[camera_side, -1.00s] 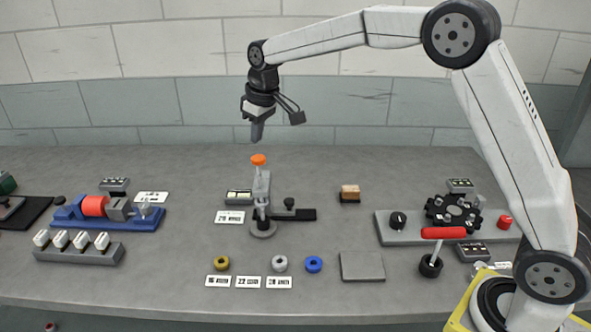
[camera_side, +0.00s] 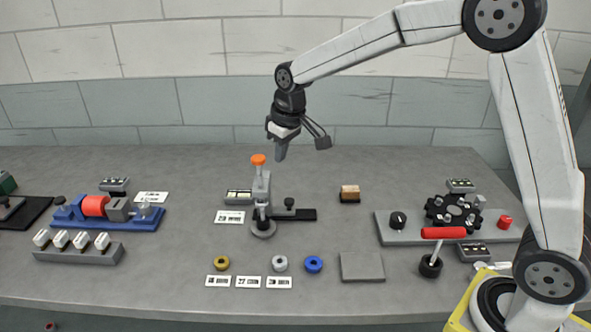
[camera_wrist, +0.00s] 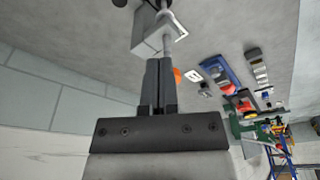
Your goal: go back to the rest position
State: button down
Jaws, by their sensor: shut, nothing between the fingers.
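My gripper (camera_side: 281,152) is shut and empty. In the side view it hangs above the bench, just up and to the right of the orange knob (camera_side: 258,159) on top of a grey upright stand (camera_side: 262,188). It looks clear of the stand, though depth is hard to judge. In the wrist view the shut fingers (camera_wrist: 158,72) point toward the bench, with a bit of orange showing beside them.
A blue fixture with a red cylinder (camera_side: 94,206) and a grey block row (camera_side: 80,252) lie left. Several rings sit in front, including a blue ring (camera_side: 313,264). A red-handled tool (camera_side: 443,233) and black dial plate (camera_side: 453,213) stand right.

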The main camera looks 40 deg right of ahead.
jog(key=s+d+f+m, duration=0.1)
jog(key=s+f, duration=0.3)
jog(key=s, duration=0.7)
jog(key=s+d+f+m, duration=0.1)
jog(key=s+f, duration=0.4)
jog(key=s, duration=0.6)
jog(key=shift+s+d, duration=0.15)
jog(key=shift+d, duration=0.3)
